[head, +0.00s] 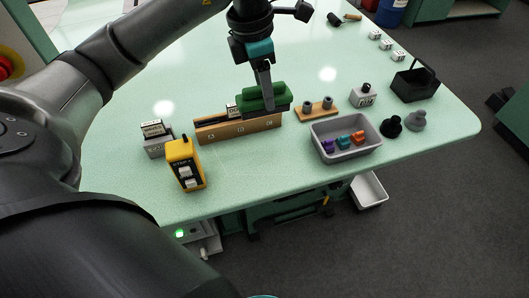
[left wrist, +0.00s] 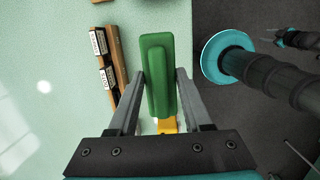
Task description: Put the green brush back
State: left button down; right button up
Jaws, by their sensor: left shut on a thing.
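My left gripper (head: 266,101) is shut on the green brush (head: 263,92), a green block with a dark underside. In the left wrist view the brush (left wrist: 157,75) sits between the two fingers, with its long side running along them. In the head view the brush overlaps the right end of a wooden rack (head: 240,131) with marked places on its front. In the left wrist view the rack (left wrist: 120,62) lies left of the brush, and they look apart. Black pieces with white labels (left wrist: 98,41) stand in the rack.
A yellow box (head: 185,165) and a grey block with a labelled top (head: 155,145) stand left of the rack. A wooden holder (head: 316,111), a grey bin (head: 344,154) with coloured pieces and a black caddy (head: 414,88) are at right. The back of the table is mostly clear.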

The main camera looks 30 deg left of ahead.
pick_arm(q)
notch_tip(320, 180, down, 20)
jog(key=b, duration=0.3)
jog(key=shift+r, duration=0.1)
jog(key=shift+f, duration=0.2)
jog(key=shift+c, duration=1.7)
grip_release()
jog(key=shift+r, duration=0.2)
jog(key=shift+r, duration=0.35)
notch_tip(320, 180, up, 11)
jog(key=s+a+p, duration=0.1)
jog(key=p, duration=0.1)
jog(key=shift+s, duration=0.2)
jog(key=shift+r, duration=0.1)
